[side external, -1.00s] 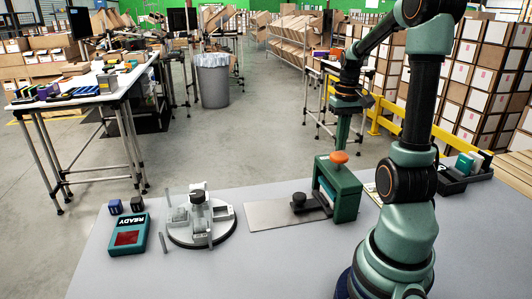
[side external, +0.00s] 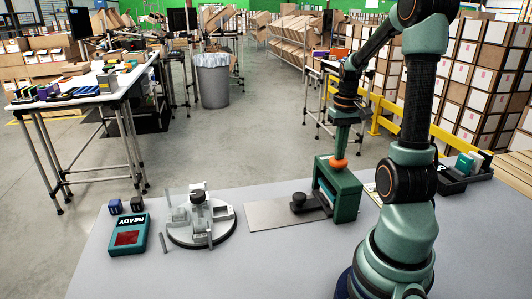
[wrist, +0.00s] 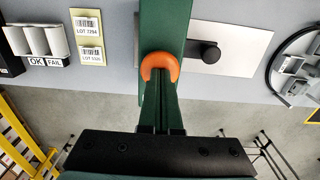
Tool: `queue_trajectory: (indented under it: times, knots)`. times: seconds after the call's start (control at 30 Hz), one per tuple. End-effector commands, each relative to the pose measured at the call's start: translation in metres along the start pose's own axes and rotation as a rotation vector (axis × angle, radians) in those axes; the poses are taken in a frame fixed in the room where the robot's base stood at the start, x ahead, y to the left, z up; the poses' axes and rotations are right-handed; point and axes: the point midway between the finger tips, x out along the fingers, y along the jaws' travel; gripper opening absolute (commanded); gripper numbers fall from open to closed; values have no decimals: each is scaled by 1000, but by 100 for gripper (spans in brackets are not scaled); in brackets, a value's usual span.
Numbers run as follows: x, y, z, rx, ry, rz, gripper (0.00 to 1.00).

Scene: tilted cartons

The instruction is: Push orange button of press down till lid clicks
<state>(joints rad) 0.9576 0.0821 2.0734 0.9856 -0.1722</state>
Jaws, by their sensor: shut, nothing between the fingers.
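The green press (side external: 347,204) stands upright on the grey table, with its orange button (side external: 338,164) on top. My gripper (side external: 340,155) is shut and empty, pointing straight down, with its green fingertips at the top of the button. They appear to touch it and hide part of its top. In the wrist view, the shut fingers (wrist: 160,97) reach the orange button (wrist: 163,64), which shows as a curved rim around the tips. The press body (wrist: 160,25) runs away behind it. The state of the lid cannot be made out.
A metal plate (side external: 268,215) with a black knob (side external: 298,198) lies left of the press. A round fixture (side external: 183,235) and a teal READY box (side external: 127,237) stand farther left. A black rack (side external: 457,184) is at the right. The table front is clear.

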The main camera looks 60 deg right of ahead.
Motion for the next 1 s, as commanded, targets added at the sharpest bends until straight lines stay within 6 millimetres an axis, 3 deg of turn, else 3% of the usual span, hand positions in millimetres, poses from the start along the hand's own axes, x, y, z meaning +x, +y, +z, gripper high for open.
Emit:
queue_trajectory:
  times: [0.37, 1.0]
  knots:
    - [-1, 0, 0, 0, -2, 0, 0]
    - [-46, 0, 0, 0, 1, 0, 0]
